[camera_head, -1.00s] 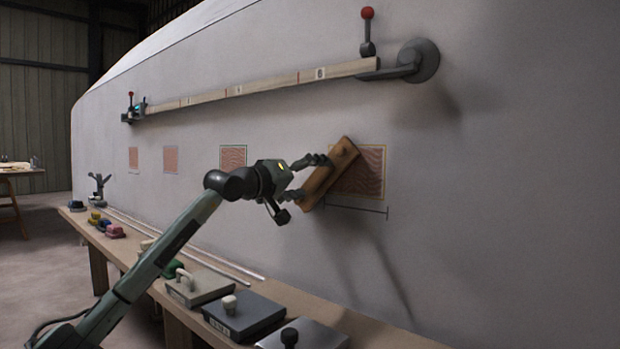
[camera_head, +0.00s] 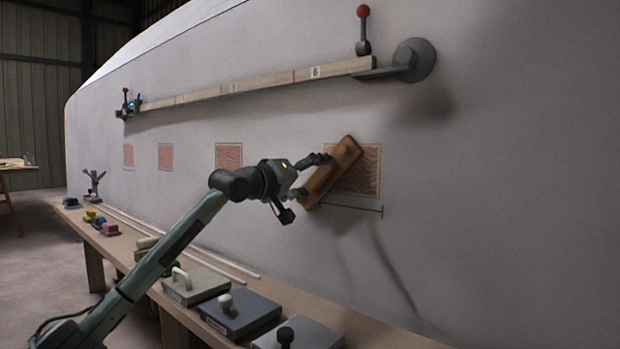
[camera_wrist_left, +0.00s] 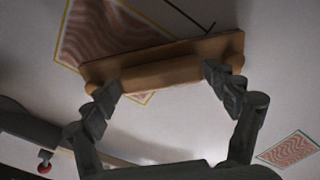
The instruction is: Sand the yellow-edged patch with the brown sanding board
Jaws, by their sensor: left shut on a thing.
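The yellow-edged patch (camera_head: 366,172) is a reddish, wavy-grained square on the grey hull wall. It also shows in the left wrist view (camera_wrist_left: 100,30). The brown sanding board (camera_head: 333,172) is tilted and covers the left part of the patch. I cannot tell whether it touches the wall. My left gripper (camera_head: 312,178) is shut on the board, and its fingers hold the board's back bar in the left wrist view (camera_wrist_left: 165,88). My right gripper is not in view.
A long numbered batten (camera_head: 250,84) runs along the hull above, ending at a grey round mount (camera_head: 415,60). Further patches (camera_head: 228,155) lie to the left. A wooden bench (camera_head: 130,240) below bears several blocks and handled plates (camera_head: 240,313). The wall right of the patch is clear.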

